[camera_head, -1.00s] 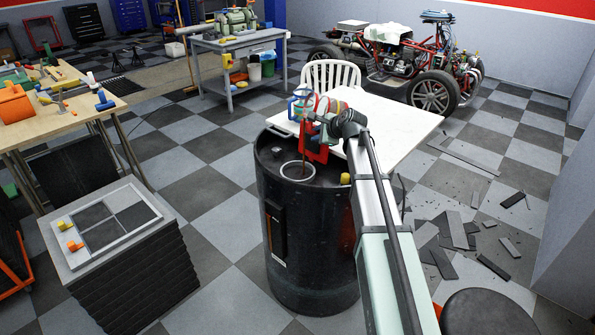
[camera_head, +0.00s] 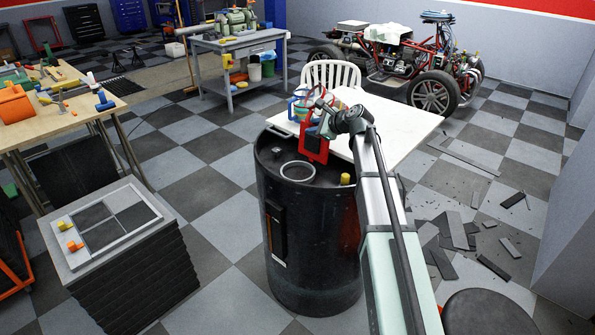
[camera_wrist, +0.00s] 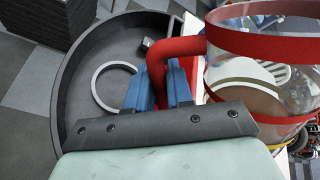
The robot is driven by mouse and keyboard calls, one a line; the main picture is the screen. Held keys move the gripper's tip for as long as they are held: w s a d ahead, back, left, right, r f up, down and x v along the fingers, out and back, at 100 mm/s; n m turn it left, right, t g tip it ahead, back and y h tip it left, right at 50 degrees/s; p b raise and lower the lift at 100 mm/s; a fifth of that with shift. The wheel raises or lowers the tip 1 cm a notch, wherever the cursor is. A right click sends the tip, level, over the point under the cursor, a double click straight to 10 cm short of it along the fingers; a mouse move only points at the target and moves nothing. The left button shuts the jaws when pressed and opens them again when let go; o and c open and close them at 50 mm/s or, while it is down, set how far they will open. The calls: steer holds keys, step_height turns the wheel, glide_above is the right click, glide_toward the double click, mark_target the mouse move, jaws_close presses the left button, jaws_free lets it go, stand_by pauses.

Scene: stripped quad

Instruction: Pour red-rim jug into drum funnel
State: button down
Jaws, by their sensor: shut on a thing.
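My gripper (camera_head: 324,124) is shut on the red handle of the red-rim jug. In the wrist view the blue fingers (camera_wrist: 158,88) close around that handle (camera_wrist: 180,48). The clear jug (camera_wrist: 250,85) has red bands and is right of the fingers. The drum funnel (camera_head: 298,171), a pale ring, is in the black drum's top (camera_head: 268,150). It also shows in the wrist view (camera_wrist: 97,90), left of the fingers.
A white table (camera_head: 400,125) stands behind the drum, with several coloured containers near its left corner. A white chair (camera_head: 330,72) is beyond it. A yellow cap (camera_head: 345,179) is on the drum. Loose dark planks (camera_head: 452,230) lie on the floor at right.

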mark_target(319, 113)
steer(key=shift+a+r, duration=0.15)
steer(key=shift+r, duration=0.35)
steer(key=shift+r+m+y, duration=0.1)
steer(key=shift+m+y, duration=0.2)
steer(key=shift+a+m+y, duration=0.25)
steer(key=shift+m+y, duration=0.05)
steer(key=shift+y, duration=0.2)
steer(key=r+m+y, duration=0.1)
steer(key=d+r+y, duration=0.1)
steer(key=shift+w+r+m, duration=0.1)
steer(key=shift+r+m, duration=0.2)
steer(key=shift+m, duration=0.1)
steer(key=shift+w+d+r+m+t+y, duration=0.1)
steer(key=shift+d+r+m+t+y, duration=0.2)
steer(key=shift+m+y, duration=0.35)
steer(key=shift+d+r+m+t+y, duration=0.2)
steer(key=shift+d+m+t+y, duration=0.2)
steer(key=shift+m+y, duration=0.25)
steer(key=shift+r, duration=0.1)
steer(key=shift+r, duration=2.45)
